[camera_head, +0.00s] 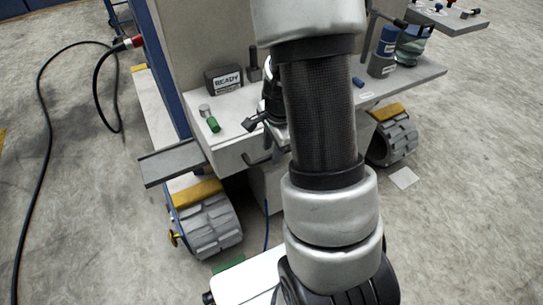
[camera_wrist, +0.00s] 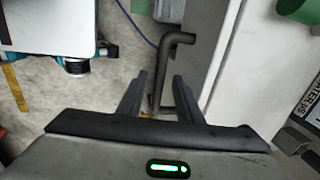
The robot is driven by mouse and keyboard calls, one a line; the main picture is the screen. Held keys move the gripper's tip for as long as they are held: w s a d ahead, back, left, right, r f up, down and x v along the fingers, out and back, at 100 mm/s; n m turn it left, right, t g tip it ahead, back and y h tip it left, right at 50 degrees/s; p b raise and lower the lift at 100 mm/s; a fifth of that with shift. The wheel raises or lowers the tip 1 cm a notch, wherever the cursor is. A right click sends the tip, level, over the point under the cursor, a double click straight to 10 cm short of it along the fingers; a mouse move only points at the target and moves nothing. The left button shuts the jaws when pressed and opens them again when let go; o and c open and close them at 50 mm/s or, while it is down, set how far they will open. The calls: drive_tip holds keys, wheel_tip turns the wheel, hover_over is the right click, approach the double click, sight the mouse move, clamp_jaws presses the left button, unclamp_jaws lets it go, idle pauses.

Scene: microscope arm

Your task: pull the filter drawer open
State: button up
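A dark grey bent bar handle (camera_wrist: 175,38) stands out from a pale grey front (camera_wrist: 205,45) in the wrist view. I take this to be the filter drawer's front. My gripper (camera_wrist: 160,76) is open, with one finger on each side of the handle's long bar. Gaps show between the bar and both fingers. In the head view a dark handle (camera_head: 256,160) shows below the bench edge, on the pale front (camera_head: 262,188). I see no clear gap of an opened drawer.
The bench (camera_head: 228,108) holds a READY box (camera_head: 224,80), a green-capped vial (camera_head: 213,124) and, at right, a blue-topped bottle (camera_head: 388,42). Grey wheels (camera_head: 208,228) stand below. A cable (camera_head: 42,110) lies on the floor at left. Floor in front is partly clear.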

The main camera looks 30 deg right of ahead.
drive_tip(key=shift+w+f, duration=0.15)
drive_tip(key=shift+f, duration=0.5)
clamp_jaws()
